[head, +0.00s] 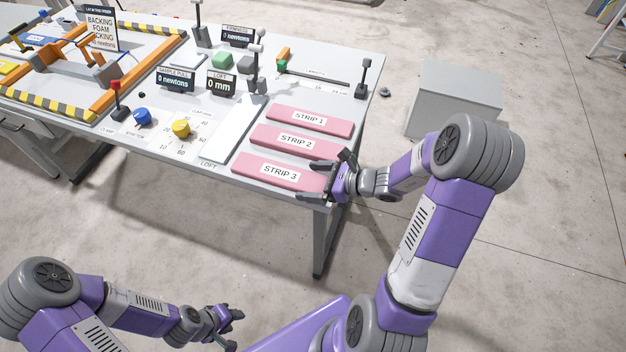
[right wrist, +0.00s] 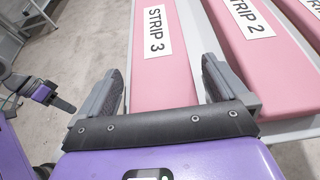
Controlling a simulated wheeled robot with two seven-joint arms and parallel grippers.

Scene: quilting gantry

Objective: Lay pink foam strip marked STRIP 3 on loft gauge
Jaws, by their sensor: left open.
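The pink foam strip marked STRIP 3 (head: 262,168) lies flat on the table near its front edge, nearest me of three pink strips. It also shows in the right wrist view (right wrist: 160,75). My right gripper (head: 318,180) is at the strip's right end, its fingers (right wrist: 160,88) open on either side of the strip, with small gaps visible. The loft gauge (head: 230,130) is a bare white plate left of the strips, labelled LOFT. Its display (head: 220,83) reads 0 mm. My left gripper (head: 228,320) is open and empty, low and away from the table.
STRIP 2 (head: 268,137) and STRIP 1 (head: 335,126) lie behind STRIP 3, close together. A yellow knob (head: 181,128) and blue knob (head: 142,116) are left of the gauge. Posts and displays stand behind it. A grey box (head: 455,98) is on the floor at right.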

